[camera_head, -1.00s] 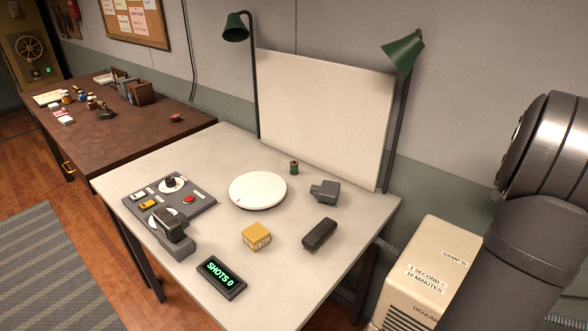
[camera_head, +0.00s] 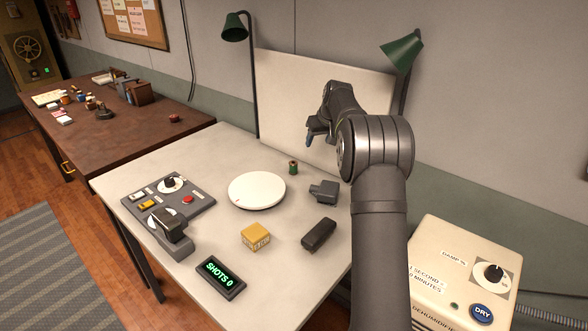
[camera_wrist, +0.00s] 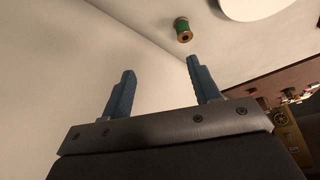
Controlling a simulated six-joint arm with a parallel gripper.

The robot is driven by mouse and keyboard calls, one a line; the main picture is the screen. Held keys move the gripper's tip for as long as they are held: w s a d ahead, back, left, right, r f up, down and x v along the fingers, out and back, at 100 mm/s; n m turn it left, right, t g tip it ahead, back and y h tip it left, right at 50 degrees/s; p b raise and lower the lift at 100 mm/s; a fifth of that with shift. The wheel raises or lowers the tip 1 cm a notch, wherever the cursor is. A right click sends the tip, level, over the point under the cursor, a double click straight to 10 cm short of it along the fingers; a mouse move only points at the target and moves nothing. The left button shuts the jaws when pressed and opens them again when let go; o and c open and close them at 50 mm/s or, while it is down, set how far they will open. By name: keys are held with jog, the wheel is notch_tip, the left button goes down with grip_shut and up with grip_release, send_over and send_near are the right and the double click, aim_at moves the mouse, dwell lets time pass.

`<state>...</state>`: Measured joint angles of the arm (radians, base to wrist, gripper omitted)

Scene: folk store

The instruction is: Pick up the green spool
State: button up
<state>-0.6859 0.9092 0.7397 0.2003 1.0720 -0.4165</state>
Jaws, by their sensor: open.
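The green spool (camera_head: 293,167) stands upright on the pale table, just behind the right edge of the white round disc. It has a green middle and brownish ends. It also shows in the wrist view (camera_wrist: 183,29), beyond the fingertips and apart from them. My gripper (camera_head: 310,140) is up in the air above the back of the table, in front of the white backboard, a little right of the spool and higher. In the wrist view its two blue-grey fingers (camera_wrist: 160,66) are spread with nothing between them.
The white disc (camera_head: 257,191) lies beside the spool. A grey camera-like device (camera_head: 323,191), a dark oblong block (camera_head: 318,235) and a yellow box (camera_head: 256,236) are nearby. The white backboard (camera_head: 285,95) and two green lamps (camera_head: 402,47) stand at the table's back.

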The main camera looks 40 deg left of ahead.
jog(key=s+a+n+y, duration=0.1)
jog(key=s+a+n, duration=0.1)
jog(key=a, duration=0.3)
jog(key=shift+s+d+f+x, duration=0.1)
jog(key=shift+d+x, duration=0.05)
jog(key=shift+x, duration=2.65)
jog(key=shift+s+d+f+x, duration=0.1)
jog(key=shift+d+x, duration=0.05)
jog(key=shift+x, duration=2.65)
jog(key=shift+s+d+f+x, duration=0.1)
jog(key=shift+d+x, duration=0.05)
jog(key=shift+x, duration=2.65)
jog(key=shift+c, duration=0.3)
jog(key=shift+m, duration=0.3)
jog(key=c, duration=1)
